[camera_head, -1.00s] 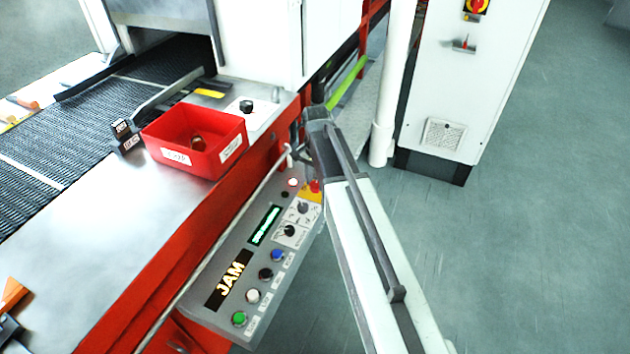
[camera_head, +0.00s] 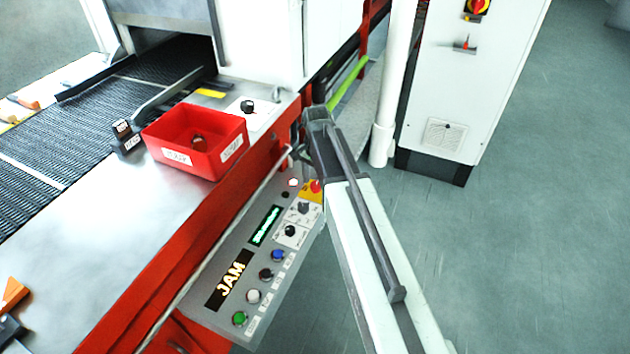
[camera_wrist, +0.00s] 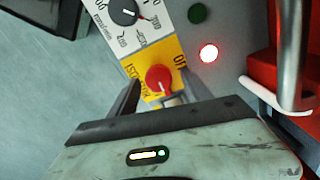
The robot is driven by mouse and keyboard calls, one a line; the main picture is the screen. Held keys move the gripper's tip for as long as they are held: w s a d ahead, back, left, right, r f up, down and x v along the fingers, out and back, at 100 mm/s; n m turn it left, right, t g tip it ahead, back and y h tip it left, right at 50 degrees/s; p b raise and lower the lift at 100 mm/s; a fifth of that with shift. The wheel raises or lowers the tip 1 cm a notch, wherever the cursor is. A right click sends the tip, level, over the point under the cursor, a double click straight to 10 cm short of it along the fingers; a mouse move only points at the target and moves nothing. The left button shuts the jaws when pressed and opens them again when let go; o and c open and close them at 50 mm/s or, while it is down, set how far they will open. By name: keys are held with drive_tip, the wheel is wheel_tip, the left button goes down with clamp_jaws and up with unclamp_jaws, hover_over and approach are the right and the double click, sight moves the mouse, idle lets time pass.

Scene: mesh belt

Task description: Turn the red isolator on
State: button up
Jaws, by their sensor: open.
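The red isolator (camera_wrist: 159,79) is a round red knob on a yellow plate (camera_wrist: 135,67) in the middle of the wrist view. Its printed lettering is sideways and hard to read, and I cannot tell its setting. In the head view the red knob (camera_head: 316,186) shows at the upper end of the control panel (camera_head: 215,312), beside my arm. My gripper (camera_wrist: 160,88) is open, with one dark finger on either side of the knob in the wrist view. I cannot tell whether the fingers touch it. My gripper is mostly hidden behind my arm in the head view.
A lit red lamp (camera_wrist: 208,53), a dark green button (camera_wrist: 197,13) and a black selector (camera_wrist: 124,12) sit close to the isolator. A red bin (camera_head: 170,138) stands on the machine ledge. A white cabinet (camera_head: 470,85) carries another red-and-yellow switch (camera_head: 477,7). Open floor lies right.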

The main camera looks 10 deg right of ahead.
sight(316, 184)
wheel_tip(316, 184, up, 8)
drive_tip(key=p, duration=0.7)
drive_tip(key=shift+f, duration=0.15)
drive_tip(key=shift+r+p, duration=0.25)
drive_tip(key=shift+p, duration=0.2)
drive_tip(key=s+r+n+p, duration=0.3)
drive_tip(key=s+n, duration=0.6)
drive_tip(key=s, duration=0.5)
drive_tip(key=shift+s+a+n, duration=0.15)
drive_tip(key=shift+s+n, duration=0.15)
drive_tip(key=shift+s, duration=0.1)
drive_tip(key=shift+r, duration=0.1)
drive_tip(key=shift+c, duration=0.3)
